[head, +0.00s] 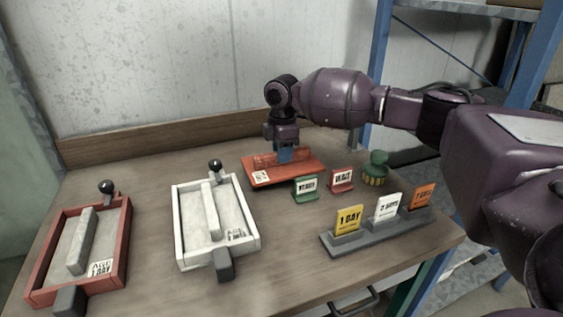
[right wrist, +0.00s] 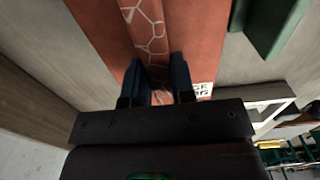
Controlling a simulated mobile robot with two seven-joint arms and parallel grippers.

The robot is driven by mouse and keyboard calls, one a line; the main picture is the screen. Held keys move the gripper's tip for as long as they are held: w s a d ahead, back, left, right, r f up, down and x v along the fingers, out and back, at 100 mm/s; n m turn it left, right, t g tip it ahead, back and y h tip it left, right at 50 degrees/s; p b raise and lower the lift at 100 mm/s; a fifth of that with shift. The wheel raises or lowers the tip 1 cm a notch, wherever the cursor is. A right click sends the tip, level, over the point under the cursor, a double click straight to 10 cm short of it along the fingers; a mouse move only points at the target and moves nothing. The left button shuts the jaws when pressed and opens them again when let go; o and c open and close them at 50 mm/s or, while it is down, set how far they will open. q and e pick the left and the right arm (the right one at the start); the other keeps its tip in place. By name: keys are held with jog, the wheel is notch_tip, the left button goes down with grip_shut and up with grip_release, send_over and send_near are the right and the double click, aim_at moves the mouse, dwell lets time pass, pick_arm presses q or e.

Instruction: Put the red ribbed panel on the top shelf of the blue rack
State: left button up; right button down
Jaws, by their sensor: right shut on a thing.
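The red ribbed panel (head: 311,172) lies at the back middle of the wooden table, with a white label at its left end. My right gripper (head: 286,155) reaches down onto it and is shut on its raised rib. In the right wrist view the two fingers (right wrist: 166,85) sit on either side of the rib, and the panel (right wrist: 105,30) fills the middle. I cannot tell whether the panel is lifted off the table. The blue rack (head: 530,60) stands at the right, partly hidden by my right arm. My left gripper is not in view.
A red-framed tray (head: 36,280) and a white-framed tray (head: 180,235) stand left on the table (head: 285,270). Small green (head: 305,188) and red (head: 342,180) signs, a green knobbed object (head: 375,170) and a grey holder (head: 375,235) with day cards stand near the panel's right.

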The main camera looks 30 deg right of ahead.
notch_tip(320, 180, down, 3)
jog(key=shift+w+r, duration=0.1)
jog(key=shift+r, duration=0.1)
jog(key=c, duration=1)
grip_release()
jog(key=shift+f, duration=0.2)
jog(key=shift+o, duration=0.2)
